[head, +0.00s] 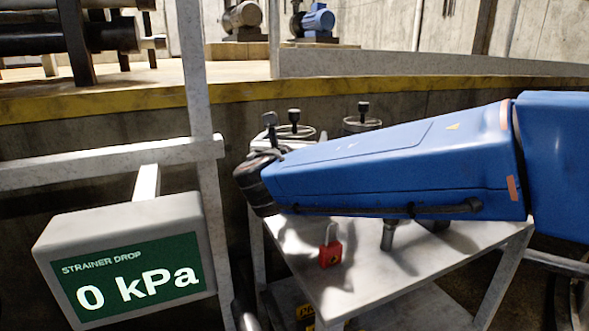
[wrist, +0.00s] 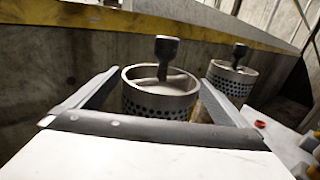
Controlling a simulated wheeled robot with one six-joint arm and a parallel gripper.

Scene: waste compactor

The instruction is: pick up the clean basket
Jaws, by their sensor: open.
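I cannot tell which is the clean one.
A grey metal cart (head: 370,284) stands under my arm, with a red padlock (head: 330,254) on it. A panel reading "STRAINER DROP 0 kPa" (head: 135,270) and grey railing (head: 110,166) are at left. A yellow-edged concrete wall (head: 225,100) runs behind.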

